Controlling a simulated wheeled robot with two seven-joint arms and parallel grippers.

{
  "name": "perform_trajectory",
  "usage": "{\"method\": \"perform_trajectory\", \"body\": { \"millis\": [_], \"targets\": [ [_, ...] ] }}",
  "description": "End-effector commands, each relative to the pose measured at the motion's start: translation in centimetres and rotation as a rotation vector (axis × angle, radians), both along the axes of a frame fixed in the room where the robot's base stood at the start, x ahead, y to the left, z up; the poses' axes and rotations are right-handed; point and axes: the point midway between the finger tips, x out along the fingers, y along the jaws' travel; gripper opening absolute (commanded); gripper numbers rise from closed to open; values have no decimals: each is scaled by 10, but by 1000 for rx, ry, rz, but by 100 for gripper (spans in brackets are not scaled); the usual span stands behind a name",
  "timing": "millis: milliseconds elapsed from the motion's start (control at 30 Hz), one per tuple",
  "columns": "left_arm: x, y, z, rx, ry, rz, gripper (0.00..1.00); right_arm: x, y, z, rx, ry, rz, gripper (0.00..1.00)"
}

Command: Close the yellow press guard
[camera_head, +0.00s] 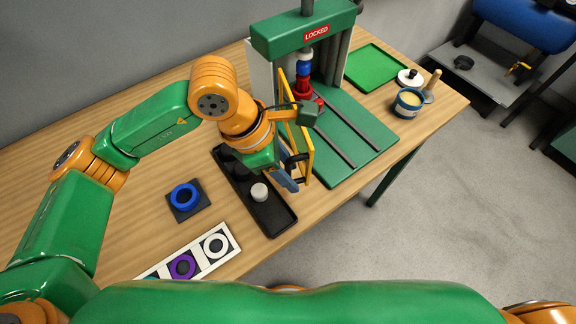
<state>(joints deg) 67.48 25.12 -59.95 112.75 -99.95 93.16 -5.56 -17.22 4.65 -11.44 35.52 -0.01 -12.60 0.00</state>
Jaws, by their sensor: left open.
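The green press (301,33) stands on the wooden table with a red "LOCKED" sign on its top beam. Its yellow guard (308,153) is a framed panel seen nearly edge-on at the left side of the press base, standing away from the press front. My left gripper (291,172) is open beside the guard, at its left near the lower end. Whether it touches the guard I cannot tell. A blue, white and red stack (303,77) stands under the press head. My right gripper is not in view.
A black tray (278,217) with a white piece lies below my left gripper. A blue ring (184,196) and a white panel with rings (211,246) lie nearer. A green tray (374,68) and a blue cup (408,102) stand right of the press.

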Motion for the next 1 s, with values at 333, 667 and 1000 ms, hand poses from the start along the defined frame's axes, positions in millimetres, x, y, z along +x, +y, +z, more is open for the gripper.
{"method": "perform_trajectory", "body": {
  "millis": [333, 667, 1000],
  "targets": [
    [0, 0, 0, 0, 0, 0, 0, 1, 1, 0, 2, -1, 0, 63],
    [0, 0, 0, 0, 0, 1, 0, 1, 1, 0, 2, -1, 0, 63],
    [0, 0, 1, 0, -1, 1, 0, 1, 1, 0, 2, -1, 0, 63]
  ]
}}
